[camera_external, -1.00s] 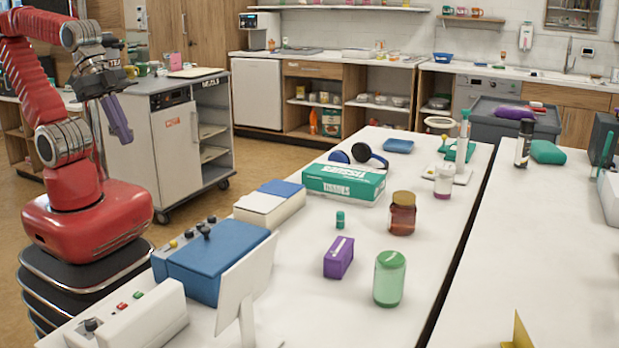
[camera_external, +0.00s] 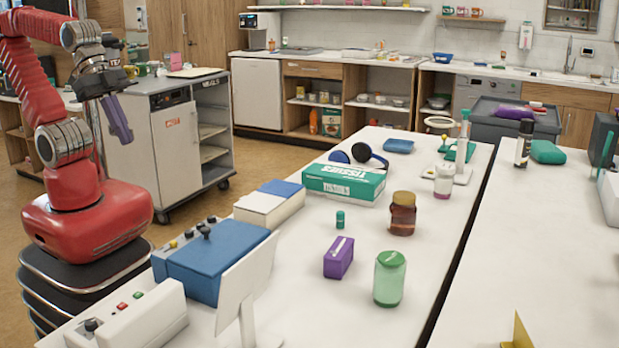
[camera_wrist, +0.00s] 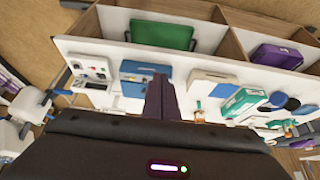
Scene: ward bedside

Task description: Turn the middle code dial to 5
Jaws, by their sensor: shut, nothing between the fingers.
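The blue box (camera_external: 225,262) sits on the near left of the white table, with several small knobs (camera_external: 206,230) along its left side. I cannot tell which knob is the middle code dial, and no digits are readable. The box also shows in the wrist view (camera_wrist: 132,68), partly hidden by my fingers. My gripper (camera_external: 122,134) is shut and empty, pointing down left of the table, well apart from the box. In the wrist view its purple fingers (camera_wrist: 161,82) are together.
A white control panel (camera_external: 150,315) with a black knob and red and green buttons is at the near left. A white upright board (camera_external: 246,283) stands right of the blue box. A white box with blue lid part (camera_external: 262,208) and a tissue box (camera_external: 345,183) stand behind.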

